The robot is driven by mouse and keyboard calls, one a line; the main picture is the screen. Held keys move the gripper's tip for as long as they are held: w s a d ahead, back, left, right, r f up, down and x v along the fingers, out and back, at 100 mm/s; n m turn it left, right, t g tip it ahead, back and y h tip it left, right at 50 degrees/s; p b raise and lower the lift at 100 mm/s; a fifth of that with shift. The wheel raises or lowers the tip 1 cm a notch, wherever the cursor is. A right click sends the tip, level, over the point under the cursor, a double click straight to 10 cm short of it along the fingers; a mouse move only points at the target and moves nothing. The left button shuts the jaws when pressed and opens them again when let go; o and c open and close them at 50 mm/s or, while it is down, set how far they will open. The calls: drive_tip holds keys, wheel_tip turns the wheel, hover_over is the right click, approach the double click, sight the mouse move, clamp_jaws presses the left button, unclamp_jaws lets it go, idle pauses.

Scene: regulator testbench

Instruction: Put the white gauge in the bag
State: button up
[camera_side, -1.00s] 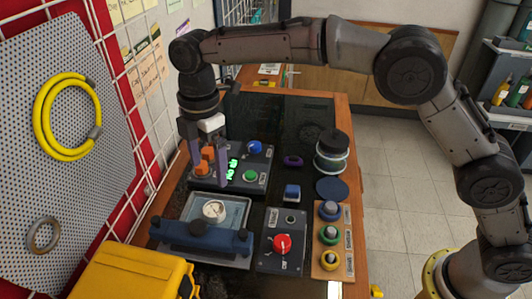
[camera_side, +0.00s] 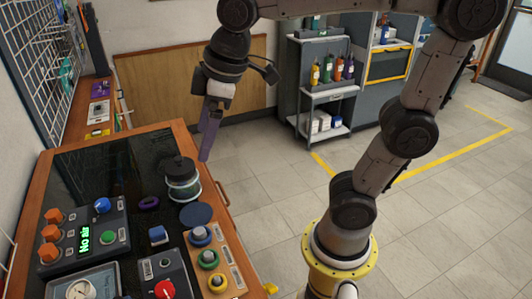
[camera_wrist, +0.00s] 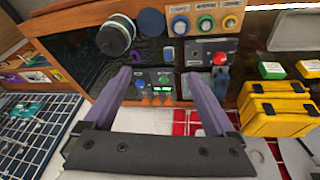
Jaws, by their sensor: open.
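The white gauge (camera_side: 80,290) is a round dial in a grey-blue tray (camera_side: 62,279), cut off by the bottom edge of the side view. I cannot make it out in the wrist view. A yellow case (camera_wrist: 275,110), perhaps the bag, stands at the right in the wrist view; it is outside the side view. My gripper (camera_side: 207,140) is raised near the table's far right edge, well away from the gauge. In the wrist view my gripper (camera_wrist: 158,76) has its two purple fingers spread, with nothing held between them.
A control box (camera_side: 85,237) with orange knobs and a "No air" display sits on the table. A lidded jar (camera_side: 182,182), a blue disc (camera_side: 196,214), a red-button box (camera_side: 164,275) and a wooden button panel (camera_side: 213,262) stand to its right. Shelves stand behind.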

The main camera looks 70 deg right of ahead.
drive_tip(key=s+d+f+m, duration=0.2)
drive_tip(key=s+f+m, duration=0.1)
drive_tip(key=s, duration=0.2)
drive_tip(key=s+d+f+m+t, duration=0.1)
drive_tip(key=s+d+f+m, duration=0.1)
drive_tip(key=s, duration=0.4)
drive_tip(key=shift+d+f+m+t+h, duration=0.3)
drive_tip(key=shift+d+f+m+h, duration=0.1)
drive_tip(key=shift+d+m, duration=0.2)
drive_tip(key=shift+s, duration=0.1)
idle(0.6)
